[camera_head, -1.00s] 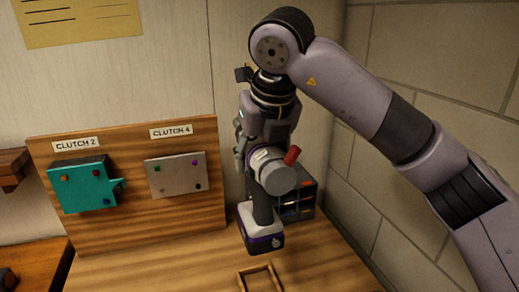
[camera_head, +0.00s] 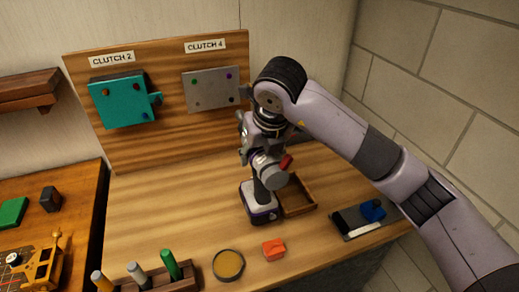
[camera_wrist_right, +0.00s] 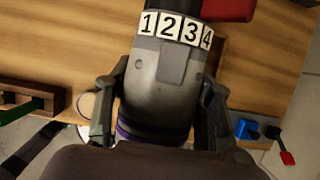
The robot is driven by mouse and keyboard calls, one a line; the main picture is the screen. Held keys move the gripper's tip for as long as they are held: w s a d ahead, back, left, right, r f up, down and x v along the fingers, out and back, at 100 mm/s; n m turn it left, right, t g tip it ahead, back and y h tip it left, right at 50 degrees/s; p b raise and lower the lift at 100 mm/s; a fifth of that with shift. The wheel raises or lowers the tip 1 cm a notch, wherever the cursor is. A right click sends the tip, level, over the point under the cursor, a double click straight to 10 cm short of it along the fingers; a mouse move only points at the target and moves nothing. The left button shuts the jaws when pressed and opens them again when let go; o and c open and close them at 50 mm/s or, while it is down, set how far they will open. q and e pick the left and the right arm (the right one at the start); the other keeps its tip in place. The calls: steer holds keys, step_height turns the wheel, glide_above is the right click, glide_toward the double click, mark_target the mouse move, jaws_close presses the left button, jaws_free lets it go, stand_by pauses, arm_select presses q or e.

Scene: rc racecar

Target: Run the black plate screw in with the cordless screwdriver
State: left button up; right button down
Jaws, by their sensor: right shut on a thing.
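In the head view my right gripper (camera_head: 262,152) is shut on the cordless screwdriver (camera_head: 272,172), held upright with its battery base (camera_head: 261,203) low over or on the bench; I cannot tell which. In the wrist view my right gripper (camera_wrist_right: 160,108) clasps the grey body of the screwdriver (camera_wrist_right: 155,85), and its number ring reads 1 2 3 4. The grey plate (camera_head: 211,90) under the CLUTCH 4 label carries a green and a purple screw head and small dark spots. The teal block (camera_head: 122,103) sits under CLUTCH 2. I cannot pick out a black screw surely.
The bench holds a wooden tray (camera_head: 309,208) beside the screwdriver, an orange-red piece (camera_head: 274,250), a round yellow dish (camera_head: 228,265), a rack of handled tools (camera_head: 180,287) and a black pad (camera_head: 349,222) with a blue item. The bench's left middle is clear.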

steer(key=shift+w+a+r, duration=0.15)
steer(key=shift+w+r, duration=0.05)
steer(key=shift+w, duration=0.45)
steer(key=shift+w+a+p, duration=0.25)
steer(key=shift+w+p, duration=0.05)
steer(key=shift+w, duration=0.25)
steer(key=shift+w+a+p, duration=0.2)
steer(key=shift+w+p, duration=0.05)
steer(key=shift+w, duration=0.25)
steer(key=shift+w+a, duration=0.15)
steer(key=shift+w, duration=0.4)
arm_select(q)
steer(key=shift+a+r, duration=0.25)
steer(key=shift+r, duration=0.4)
arm_select(e)
steer(key=shift+w+a+f, duration=0.1)
steer(key=shift+w+a, duration=0.1)
steer(key=shift+w, duration=0.35)
steer(key=shift+w+a, duration=0.15)
steer(key=shift+w, duration=0.35)
arm_select(q)
steer(key=shift+f+b, duration=0.4)
steer(key=shift+f, duration=0.05)
